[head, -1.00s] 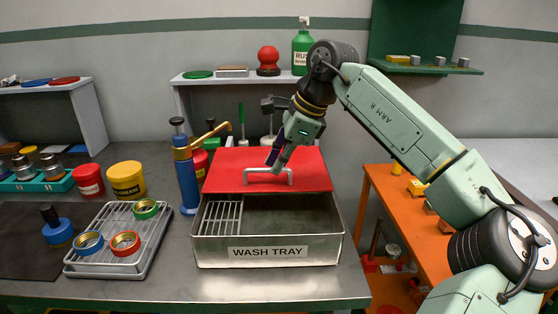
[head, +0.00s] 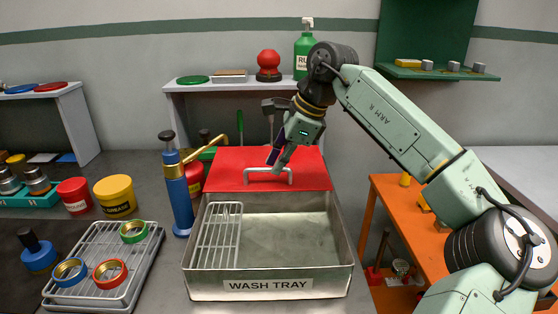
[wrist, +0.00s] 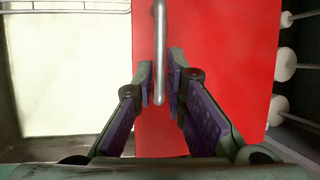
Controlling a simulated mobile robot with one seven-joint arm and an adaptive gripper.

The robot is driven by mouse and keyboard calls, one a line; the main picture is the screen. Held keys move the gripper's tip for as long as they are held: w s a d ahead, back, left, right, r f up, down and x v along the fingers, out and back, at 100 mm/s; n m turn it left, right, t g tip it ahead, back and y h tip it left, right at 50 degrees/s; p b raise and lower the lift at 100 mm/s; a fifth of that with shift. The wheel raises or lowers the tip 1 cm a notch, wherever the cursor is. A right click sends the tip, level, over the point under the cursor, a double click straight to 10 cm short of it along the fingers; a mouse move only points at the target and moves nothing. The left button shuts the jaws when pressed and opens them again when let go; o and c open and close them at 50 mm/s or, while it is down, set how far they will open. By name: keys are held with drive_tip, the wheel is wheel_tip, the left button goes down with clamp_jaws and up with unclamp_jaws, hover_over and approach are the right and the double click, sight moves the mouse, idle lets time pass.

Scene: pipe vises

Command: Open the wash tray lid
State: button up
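The wash tray (head: 268,296) is a metal basin on the bench in the head view. Its red lid (head: 230,168) lies at its back, with the front part of the tray uncovered. A metal bar handle (head: 268,171) is near the lid's front edge; the handle (wrist: 159,55) also runs between my fingers in the wrist view. The inside of the tray is bare apart from a wire rack (head: 219,235) at the left.
A blue cylinder with a brass lever (head: 180,197) stands close to the tray's left. A rack with several rings (head: 140,262) is further left. A shelf (head: 228,85) with a green bottle (head: 304,52) is behind. An orange table (head: 385,190) is at right.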

drive_tip(key=o, duration=0.3)
drive_tip(key=shift+o, duration=0.2)
drive_tip(key=v, duration=1.2)
